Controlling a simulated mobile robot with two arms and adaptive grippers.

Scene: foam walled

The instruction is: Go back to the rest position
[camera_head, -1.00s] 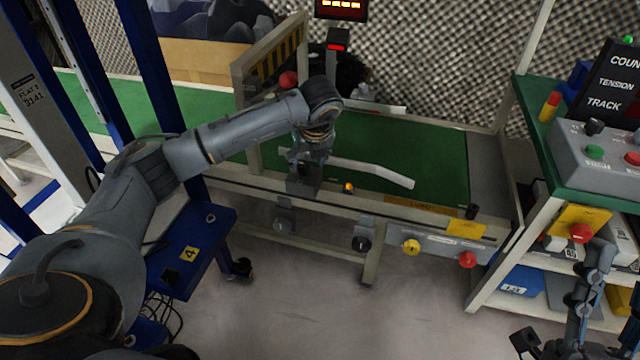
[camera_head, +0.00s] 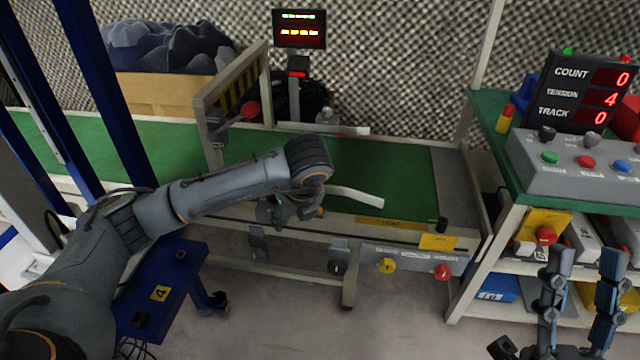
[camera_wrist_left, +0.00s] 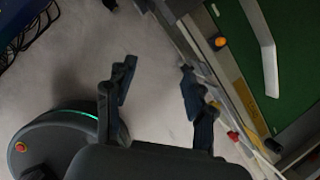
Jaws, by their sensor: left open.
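My left arm reaches in from the left in the head view, over the front edge of the green conveyor belt (camera_head: 400,178). My left gripper (camera_head: 285,212) hangs by the belt's front rail, partly hidden by its own wrist. In the left wrist view, its two fingers (camera_wrist_left: 157,90) are wide apart with bare floor between them, so it is open and empty. My right gripper (camera_head: 580,285) is at the lower right, fingers up and apart, in front of the shelf unit. It looks open and empty.
A pale curved strip (camera_head: 355,196) lies on the belt. Knobs, including a yellow one (camera_head: 387,265), line the front rail. A control box (camera_head: 580,165) and display (camera_head: 580,92) stand on the right bench. A blue cart (camera_head: 165,290) is at left. Floor (camera_head: 270,320) between is clear.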

